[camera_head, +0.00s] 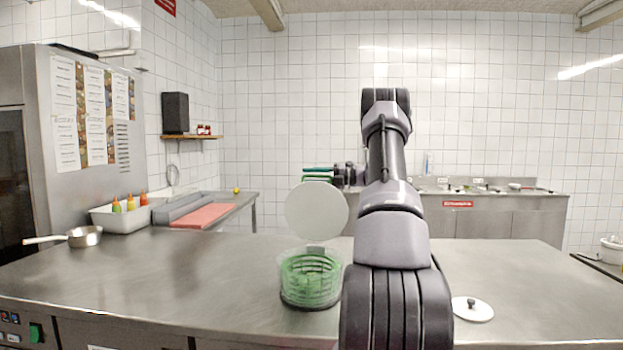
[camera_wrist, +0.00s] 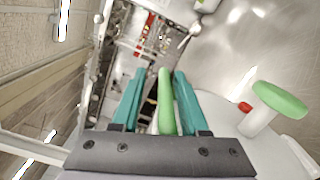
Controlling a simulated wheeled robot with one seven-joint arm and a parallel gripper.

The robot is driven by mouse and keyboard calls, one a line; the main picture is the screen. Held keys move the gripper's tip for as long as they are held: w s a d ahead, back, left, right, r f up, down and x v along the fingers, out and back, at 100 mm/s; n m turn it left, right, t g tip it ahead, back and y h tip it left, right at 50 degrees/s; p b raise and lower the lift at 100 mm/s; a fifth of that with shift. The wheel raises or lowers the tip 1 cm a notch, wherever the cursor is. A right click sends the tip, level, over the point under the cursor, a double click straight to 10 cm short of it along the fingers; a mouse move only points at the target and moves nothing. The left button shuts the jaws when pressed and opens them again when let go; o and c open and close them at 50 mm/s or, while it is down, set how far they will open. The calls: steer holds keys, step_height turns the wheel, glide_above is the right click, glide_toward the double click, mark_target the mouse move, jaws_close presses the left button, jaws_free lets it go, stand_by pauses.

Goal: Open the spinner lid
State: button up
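The spinner's clear bowl with a green basket (camera_head: 311,278) stands on the steel counter. Its round white lid (camera_head: 317,211) is swung up, nearly upright, above a hinge piece at the bowl's rim. My gripper (camera_head: 316,170) is at the lid's top edge, its teal fingers pointing left. In the wrist view a green bar (camera_wrist: 165,100) lies between the teal fingers of my gripper (camera_wrist: 160,75); a gap shows on its left side, so the fingers look open around it. A green knob (camera_wrist: 280,100) and a red button (camera_wrist: 245,107) show on the white lid at right.
A white lid with a knob (camera_head: 472,309) lies on the counter (camera_head: 180,275) right of my arm. A saucepan (camera_head: 84,236) and a white bin with bottles (camera_head: 125,218) are at the left. The counter between saucepan and spinner is clear.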

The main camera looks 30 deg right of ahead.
steer(key=v, duration=1)
steer(key=shift+s+d, duration=0.3)
stand_by(0.4)
